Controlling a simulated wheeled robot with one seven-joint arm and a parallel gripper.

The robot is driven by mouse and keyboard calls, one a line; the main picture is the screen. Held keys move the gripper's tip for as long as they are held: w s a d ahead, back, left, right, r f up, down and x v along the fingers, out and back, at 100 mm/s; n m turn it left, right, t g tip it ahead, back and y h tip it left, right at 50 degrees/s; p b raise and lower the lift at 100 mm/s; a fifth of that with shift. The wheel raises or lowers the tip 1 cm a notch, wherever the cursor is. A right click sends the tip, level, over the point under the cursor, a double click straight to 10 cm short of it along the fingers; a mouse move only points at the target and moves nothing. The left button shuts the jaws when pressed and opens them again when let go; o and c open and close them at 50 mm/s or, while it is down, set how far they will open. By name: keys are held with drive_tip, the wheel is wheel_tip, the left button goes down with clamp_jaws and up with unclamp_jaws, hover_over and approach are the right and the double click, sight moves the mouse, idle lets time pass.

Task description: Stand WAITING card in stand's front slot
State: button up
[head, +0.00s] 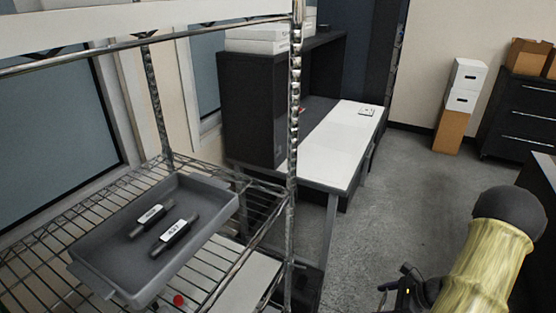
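I cannot make out the WAITING card or its stand for certain in the head view. A small white item with dark marks (367,110) lies on the far part of the white desk top, too small to identify. Part of my arm, with a yellow sleeve and a dark rounded end, shows at the lower right. Dark parts beside it at the bottom edge seem to be my gripper (404,286). They are cut off by the frame, and I cannot see whether the fingers are open or hold anything.
A grey tray (95,262) with two dark, white-labelled bars (174,236) sits on a wire shelf (40,232) at the left. A rack post (294,130) stands before the desk (325,155). White boxes (466,75) and a dark cabinet (518,115) stand behind open grey floor.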

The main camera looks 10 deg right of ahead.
drive_tip(key=s+a+f+m+t+p, duration=0.1)
drive_tip(key=s+a+f+p, duration=0.1)
drive_tip(key=a+f, duration=0.45)
drive_tip(key=s+a+f+m+p, duration=0.1)
drive_tip(key=s+a+f+p, duration=0.2)
drive_tip(key=f, duration=0.6)
drive_tip(key=w+a+r+m+t+h+p, duration=0.1)
drive_tip(key=w+a+r+m+h, duration=0.1)
drive_tip(key=w+a, duration=0.4)
drive_tip(key=w+a+r+m+t+h+p, duration=0.1)
drive_tip(key=w+a+r+m+h+p, duration=0.1)
drive_tip(key=w+a+m+h, duration=0.3)
drive_tip(key=shift+w+a+r+m+t, duration=0.4)
drive_tip(key=shift+a+r+m, duration=0.3)
drive_tip(key=shift+r+m, duration=0.15)
